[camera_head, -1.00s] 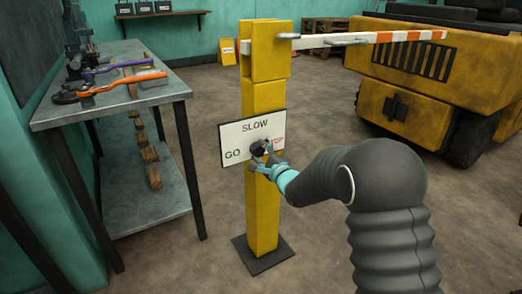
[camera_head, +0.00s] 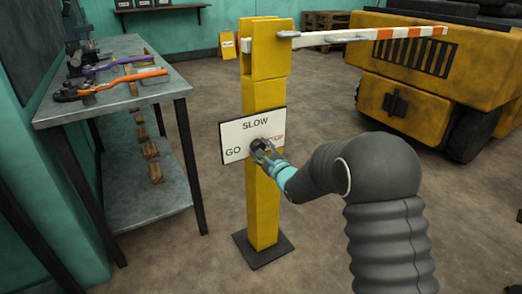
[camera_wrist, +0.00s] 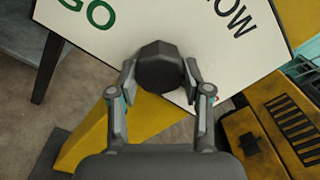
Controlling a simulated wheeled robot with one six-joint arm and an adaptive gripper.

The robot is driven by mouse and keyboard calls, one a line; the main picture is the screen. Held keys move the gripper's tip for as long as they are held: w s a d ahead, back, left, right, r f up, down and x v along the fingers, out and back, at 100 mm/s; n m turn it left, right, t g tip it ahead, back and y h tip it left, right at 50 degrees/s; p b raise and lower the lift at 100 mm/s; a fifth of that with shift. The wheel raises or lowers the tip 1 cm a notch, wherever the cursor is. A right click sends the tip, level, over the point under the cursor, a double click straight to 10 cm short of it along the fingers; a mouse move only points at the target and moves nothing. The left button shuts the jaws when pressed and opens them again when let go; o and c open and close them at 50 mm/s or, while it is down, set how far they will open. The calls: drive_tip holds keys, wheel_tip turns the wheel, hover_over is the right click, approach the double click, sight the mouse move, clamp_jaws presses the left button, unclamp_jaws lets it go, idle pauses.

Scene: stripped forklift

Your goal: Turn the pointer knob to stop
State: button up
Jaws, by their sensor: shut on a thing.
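The pointer knob (camera_wrist: 160,68) is a dark, many-sided knob on a white sign plate (camera_head: 234,142). The plate reads SLOW at the top, GO in green at left and STOP in red at right. My gripper (camera_head: 262,150) is at the knob in the head view. In the wrist view my gripper (camera_wrist: 158,82) has one finger on each side of the knob, shut on it. The STOP lettering is partly hidden in the head view. I cannot tell which word the knob points to.
The plate is fixed to a yellow post (camera_head: 262,210) with a striped barrier arm (camera_head: 370,36). A workbench (camera_head: 120,105) with orange-handled and purple-handled tools stands at left. A yellow forklift body (camera_head: 425,75) is at right. Open floor surrounds the post.

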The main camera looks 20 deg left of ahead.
drive_tip(key=shift+f, duration=0.1)
drive_tip(key=o, duration=1.2)
drive_tip(key=shift+c, duration=0.2)
drive_tip(key=shift+s, duration=0.1)
drive_tip(key=v, duration=1.1)
drive_tip(key=shift+s+d, duration=0.25)
drive_tip(key=shift+s, duration=0.05)
